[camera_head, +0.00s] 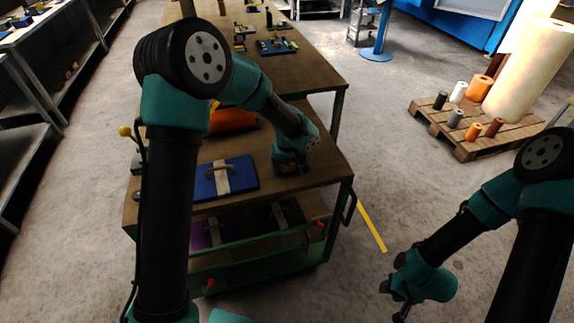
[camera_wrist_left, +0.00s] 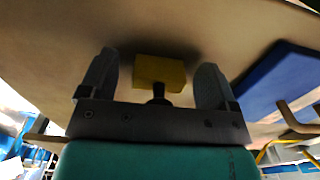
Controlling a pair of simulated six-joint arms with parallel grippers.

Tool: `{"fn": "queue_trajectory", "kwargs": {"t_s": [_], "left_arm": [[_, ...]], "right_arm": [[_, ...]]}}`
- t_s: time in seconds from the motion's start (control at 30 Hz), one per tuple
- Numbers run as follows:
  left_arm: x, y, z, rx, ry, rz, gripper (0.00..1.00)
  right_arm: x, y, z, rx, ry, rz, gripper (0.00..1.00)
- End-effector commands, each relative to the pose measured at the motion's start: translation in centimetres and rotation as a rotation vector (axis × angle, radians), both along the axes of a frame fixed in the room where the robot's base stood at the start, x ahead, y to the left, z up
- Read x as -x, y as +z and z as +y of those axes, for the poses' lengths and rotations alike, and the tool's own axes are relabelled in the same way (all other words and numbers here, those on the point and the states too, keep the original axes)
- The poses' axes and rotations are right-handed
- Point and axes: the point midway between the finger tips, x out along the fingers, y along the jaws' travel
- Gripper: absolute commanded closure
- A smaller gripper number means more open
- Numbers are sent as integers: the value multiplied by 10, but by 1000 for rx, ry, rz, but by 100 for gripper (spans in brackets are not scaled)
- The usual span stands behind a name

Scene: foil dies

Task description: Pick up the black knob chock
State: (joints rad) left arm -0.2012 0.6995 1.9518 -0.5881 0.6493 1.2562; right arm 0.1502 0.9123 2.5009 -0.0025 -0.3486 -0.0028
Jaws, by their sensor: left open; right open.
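The chock (camera_wrist_left: 159,70) is a yellow block with a black knob (camera_wrist_left: 159,93) in the left wrist view. It sits on the brown tabletop between the two spread fingers of my left gripper (camera_wrist_left: 156,80). The fingers are open, with a gap on each side of the block. In the head view my left gripper (camera_head: 291,169) is low over the right part of the cart top, and I cannot make out the chock there. My right gripper (camera_head: 400,300) hangs over the bare floor, away from the cart, open and with nothing seen in it.
A blue board (camera_head: 240,184) with a pale strip and wooden handle lies left of my left gripper. An orange roll (camera_head: 235,119) lies behind it. The cart's lower shelf holds purple and dark boards. A pallet (camera_head: 462,150) with rolls stands at right on the floor.

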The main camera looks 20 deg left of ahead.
Motion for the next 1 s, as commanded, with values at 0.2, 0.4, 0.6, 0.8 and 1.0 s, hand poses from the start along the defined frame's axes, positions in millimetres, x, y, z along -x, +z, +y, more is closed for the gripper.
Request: {"fn": "queue_trajectory", "kwargs": {"t_s": [0.2, 0.4, 0.6, 0.8, 1.0], "left_arm": [[0, 0, 0, 0, 0, 0, 17], [0, 0, 0, 0, 0, 0, 21], [0, 0, 0, 0, 0, 0, 40], [0, 0, 0, 0, 0, 0, 59], [0, 1, 0, 0, 0, 0, 72]], "right_arm": [[0, 0, 0, 0, 0, 0, 57], [0, 0, 0, 0, 0, 0, 57], [0, 0, 0, 0, 0, 0, 57], [0, 0, 0, 0, 0, 0, 57], [0, 0, 0, 0, 0, 0, 57]]}}
